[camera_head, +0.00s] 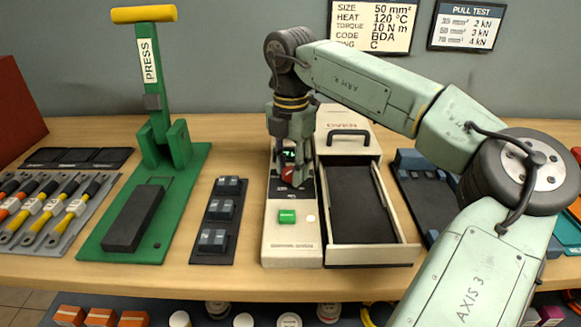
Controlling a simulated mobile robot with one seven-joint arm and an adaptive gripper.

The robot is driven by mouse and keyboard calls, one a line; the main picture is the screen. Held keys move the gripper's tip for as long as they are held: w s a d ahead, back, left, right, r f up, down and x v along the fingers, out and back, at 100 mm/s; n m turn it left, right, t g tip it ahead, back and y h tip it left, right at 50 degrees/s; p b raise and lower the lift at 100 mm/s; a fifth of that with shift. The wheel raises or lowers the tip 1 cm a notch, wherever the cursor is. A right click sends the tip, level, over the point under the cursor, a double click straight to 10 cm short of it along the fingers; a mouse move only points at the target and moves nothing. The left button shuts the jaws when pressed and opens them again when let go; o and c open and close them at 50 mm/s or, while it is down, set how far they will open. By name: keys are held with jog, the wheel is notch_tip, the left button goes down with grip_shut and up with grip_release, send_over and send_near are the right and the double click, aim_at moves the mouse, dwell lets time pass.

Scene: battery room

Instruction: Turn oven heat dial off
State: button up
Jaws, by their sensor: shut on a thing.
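The oven (278,245) is a cream box at the middle of the bench, with a control panel on its left part and an open drawer (398,253) with a dark floor on its right. My gripper (291,177) points down over the panel and is shut on the red heat dial (287,174). The fingers hide most of the dial, so its pointer cannot be read. A small green display (290,155) shows partly behind the fingers.
A green press (195,200) with a yellow handle stands to the left. A dark rack of grey blocks (217,240) lies between press and oven. A blue-grey fixture (415,180) is right of the drawer.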

jog(key=n, duration=0.3)
jog(key=shift+n, duration=0.4)
jog(key=n, duration=0.3)
jog(key=shift+d+n, duration=0.1)
jog(key=shift+n, duration=0.2)
jog(key=n, duration=0.3)
jog(key=shift+n, duration=0.4)
jog(key=n+p, duration=0.1)
jog(key=n, duration=0.2)
jog(key=shift+d+n, duration=0.1)
jog(key=shift+n, duration=0.2)
jog(key=n, duration=0.3)
jog(key=shift+n, duration=0.3)
jog(key=n, duration=0.3)
jog(key=shift+w+d+n+p, duration=0.1)
jog(key=shift+n+p, duration=0.2)
jog(key=shift+p, duration=0.1)
jog(key=n, duration=0.6)
jog(key=shift+w+n+p, duration=0.15)
jog(key=shift+n+p, duration=0.2)
jog(key=shift+n, duration=0.05)
